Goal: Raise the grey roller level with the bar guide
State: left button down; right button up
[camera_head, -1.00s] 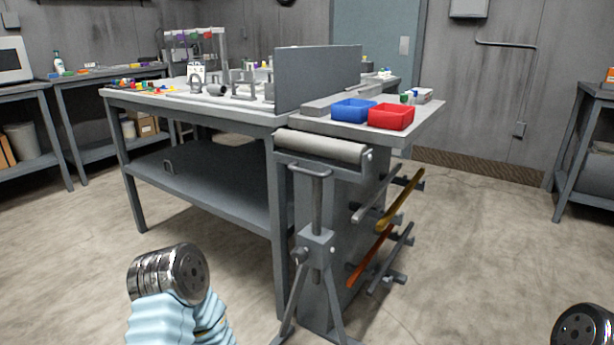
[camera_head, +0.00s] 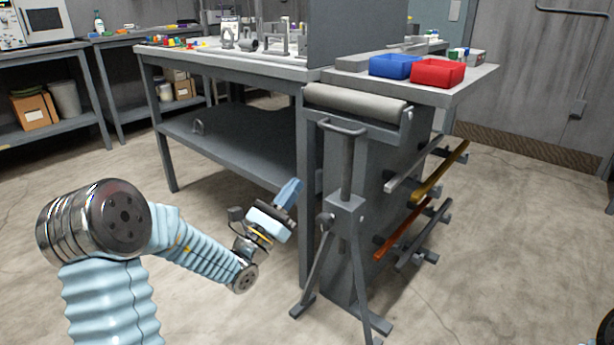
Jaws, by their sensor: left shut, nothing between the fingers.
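The grey roller (camera_head: 355,102) lies level on top of a dark grey stand (camera_head: 345,215) with splayed legs, at the right end of the workbench. A T-shaped handle (camera_head: 342,127) shows on the stand's post just below the roller. The roller sits a little below the table top beside it. I cannot pick out the bar guide with certainty. My left gripper (camera_head: 291,194) is shut and empty, to the left of the stand and below the roller, apart from both. My right gripper is out of view; only a bit of my right arm shows at the lower right edge.
A blue bin (camera_head: 394,66) and a red bin (camera_head: 437,72) stand on the bench end. Several bars (camera_head: 440,172) rest on a rack right of the stand. The bench's lower shelf (camera_head: 225,140) is behind my left gripper. The floor in front is clear.

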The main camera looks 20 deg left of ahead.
pick_arm(q)
jog(key=s+r+p+x, duration=0.1)
jog(key=r+x, duration=0.1)
jog(key=x, duration=0.9)
jog(key=shift+r+p, duration=0.3)
jog(key=shift+w, duration=0.1)
notch_tip(320, 180, up, 5)
jog(key=shift+f+p, duration=0.2)
jog(key=shift+p, duration=0.9)
jog(key=shift+f, duration=0.1)
